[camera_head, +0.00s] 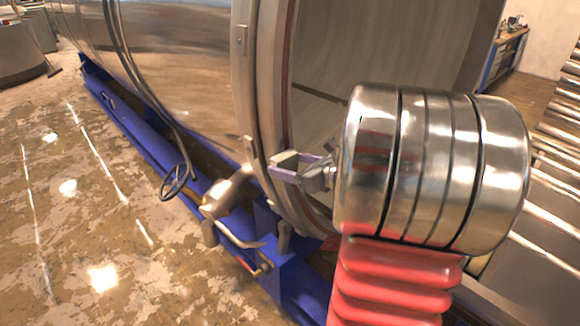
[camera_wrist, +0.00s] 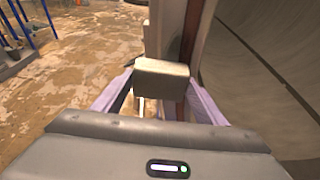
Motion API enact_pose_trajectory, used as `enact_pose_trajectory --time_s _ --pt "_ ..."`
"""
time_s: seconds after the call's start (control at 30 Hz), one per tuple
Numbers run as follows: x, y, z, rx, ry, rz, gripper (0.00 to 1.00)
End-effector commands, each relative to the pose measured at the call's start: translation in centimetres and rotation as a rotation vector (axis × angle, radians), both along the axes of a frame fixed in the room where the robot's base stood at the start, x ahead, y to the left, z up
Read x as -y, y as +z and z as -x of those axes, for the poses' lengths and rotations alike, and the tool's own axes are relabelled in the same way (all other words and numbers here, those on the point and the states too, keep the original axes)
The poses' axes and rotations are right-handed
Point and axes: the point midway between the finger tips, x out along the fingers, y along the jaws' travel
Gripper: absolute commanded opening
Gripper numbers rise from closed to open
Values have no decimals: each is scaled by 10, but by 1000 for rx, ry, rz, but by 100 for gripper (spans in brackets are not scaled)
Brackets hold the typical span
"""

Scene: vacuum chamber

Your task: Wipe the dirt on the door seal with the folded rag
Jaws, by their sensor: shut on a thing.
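My gripper (camera_head: 277,167) is at the rim of the large open chamber, left of my metal wrist. In the wrist view its two purple fingers (camera_wrist: 160,78) are shut on a beige-grey block, which appears to be the folded rag (camera_wrist: 161,70). The door seal (camera_wrist: 192,48) shows as a thin reddish-brown strip on the pale rim, just beyond the rag. In the head view the seal (camera_head: 287,62) runs down the rim and passes behind my gripper. I cannot tell whether the rag touches the seal. I cannot make out the dirt.
The chamber's shiny wall (camera_head: 185,70) stretches back left over a blue frame (camera_head: 125,130). A handwheel (camera_head: 176,181) and a pipe with a valve (camera_head: 230,190) stand below the rim. The worn floor at left is open. A workbench (camera_head: 506,50) stands far right.

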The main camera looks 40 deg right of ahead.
Motion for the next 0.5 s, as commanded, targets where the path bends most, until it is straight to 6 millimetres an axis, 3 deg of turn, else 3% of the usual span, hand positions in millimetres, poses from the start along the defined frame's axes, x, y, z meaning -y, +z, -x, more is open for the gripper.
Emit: enact_pose_trajectory --time_s 0.5 --pt "0 0 -7 0 0 0 48"
